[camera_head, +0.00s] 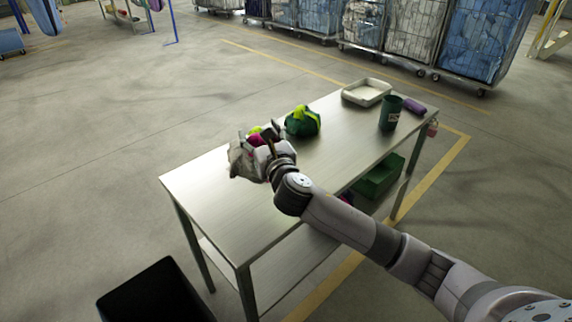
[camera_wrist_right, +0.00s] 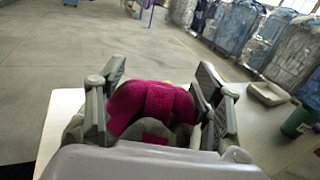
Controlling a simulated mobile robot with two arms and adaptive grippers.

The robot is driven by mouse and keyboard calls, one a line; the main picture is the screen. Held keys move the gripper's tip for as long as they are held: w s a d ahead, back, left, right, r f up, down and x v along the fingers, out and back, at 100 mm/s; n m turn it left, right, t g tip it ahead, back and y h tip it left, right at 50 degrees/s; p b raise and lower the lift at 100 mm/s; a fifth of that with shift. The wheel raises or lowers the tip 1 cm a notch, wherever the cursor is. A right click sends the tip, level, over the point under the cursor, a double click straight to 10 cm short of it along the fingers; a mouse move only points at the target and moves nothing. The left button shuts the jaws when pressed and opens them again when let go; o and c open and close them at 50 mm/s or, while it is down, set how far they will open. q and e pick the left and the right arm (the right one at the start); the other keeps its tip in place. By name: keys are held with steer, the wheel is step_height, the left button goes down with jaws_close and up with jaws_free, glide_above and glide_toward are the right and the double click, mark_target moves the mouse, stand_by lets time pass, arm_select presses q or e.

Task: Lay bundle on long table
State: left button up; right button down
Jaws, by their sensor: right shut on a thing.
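My right gripper (camera_head: 262,146) is over the left half of the long table (camera_head: 205,190), close to its surface. It is shut on a bundle of magenta and grey cloth, whose grey part (camera_head: 243,162) shows left of the gripper in the head view. In the right wrist view the magenta part of the bundle (camera_wrist_right: 150,104) sits between the two fingers of the gripper (camera_wrist_right: 158,95). I cannot tell whether the bundle touches the tabletop. My left gripper is not in view.
A green and yellow bundle (camera_head: 302,122) lies just right of the gripper. A white tray (camera_head: 366,92), a dark green cup (camera_head: 389,113) and a purple item (camera_head: 414,106) stand at the far right end. A green crate (camera_head: 378,178) is below. A black bin (camera_head: 155,292) stands in front.

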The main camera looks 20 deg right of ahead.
step_height(320, 180, down, 12)
steer(key=shift+b, duration=0.9)
steer(key=shift+f+b, duration=0.7)
steer(key=shift+f, duration=1.65)
steer(key=shift+f, duration=0.15)
steer(key=shift+c, duration=2.3)
jaws_free()
